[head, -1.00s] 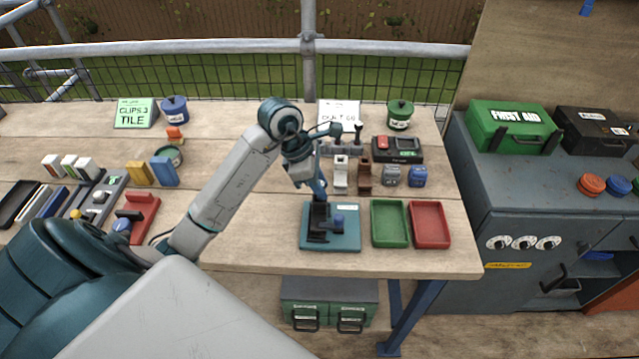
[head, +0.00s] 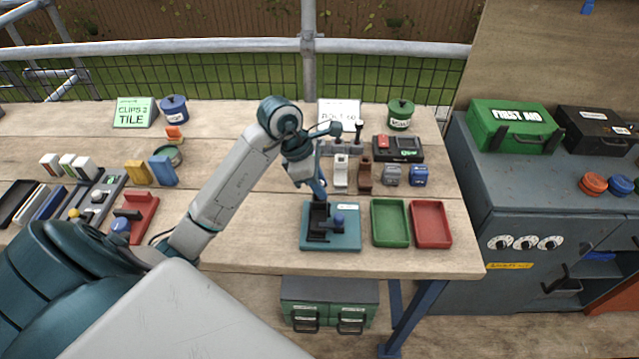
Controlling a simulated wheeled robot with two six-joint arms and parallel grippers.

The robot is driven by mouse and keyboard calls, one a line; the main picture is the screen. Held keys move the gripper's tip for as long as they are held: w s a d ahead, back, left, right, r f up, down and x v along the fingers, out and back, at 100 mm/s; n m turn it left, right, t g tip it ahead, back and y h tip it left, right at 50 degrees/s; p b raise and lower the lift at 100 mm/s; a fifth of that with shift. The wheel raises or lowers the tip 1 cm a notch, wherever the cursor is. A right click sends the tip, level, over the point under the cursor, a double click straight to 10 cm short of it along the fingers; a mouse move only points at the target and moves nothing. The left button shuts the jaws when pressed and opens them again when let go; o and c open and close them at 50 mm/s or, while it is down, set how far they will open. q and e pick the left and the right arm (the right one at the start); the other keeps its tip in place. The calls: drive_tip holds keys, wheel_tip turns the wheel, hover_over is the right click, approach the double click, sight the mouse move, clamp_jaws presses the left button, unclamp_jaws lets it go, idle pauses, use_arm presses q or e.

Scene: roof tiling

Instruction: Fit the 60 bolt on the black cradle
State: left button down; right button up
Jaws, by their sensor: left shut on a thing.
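The black cradle (head: 318,224) stands on a teal base plate (head: 350,240) at the front of the bench. A blue knob (head: 339,220) stands beside it on the same plate. My left gripper (head: 319,194) points down just above the cradle. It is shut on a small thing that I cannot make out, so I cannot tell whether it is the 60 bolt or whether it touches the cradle. A white sign (head: 340,112) at the back appears to read "BOLT 60". My right gripper is not in view.
A green tray (head: 390,222) and a red tray (head: 430,223) lie right of the plate. A red holder (head: 137,215) is at left. Bare wood lies along the front edge.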

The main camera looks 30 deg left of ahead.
use_arm(q)
drive_tip(key=c, duration=1.1)
unclamp_jaws()
drive_tip(key=shift+c, duration=0.2)
drive_tip(key=shift+r, duration=0.1)
drive_tip(key=shift+r+p, duration=0.4)
drive_tip(key=shift+r, duration=0.3)
drive_tip(key=shift+r+p, duration=1.2)
drive_tip(key=shift+r, duration=1.55)
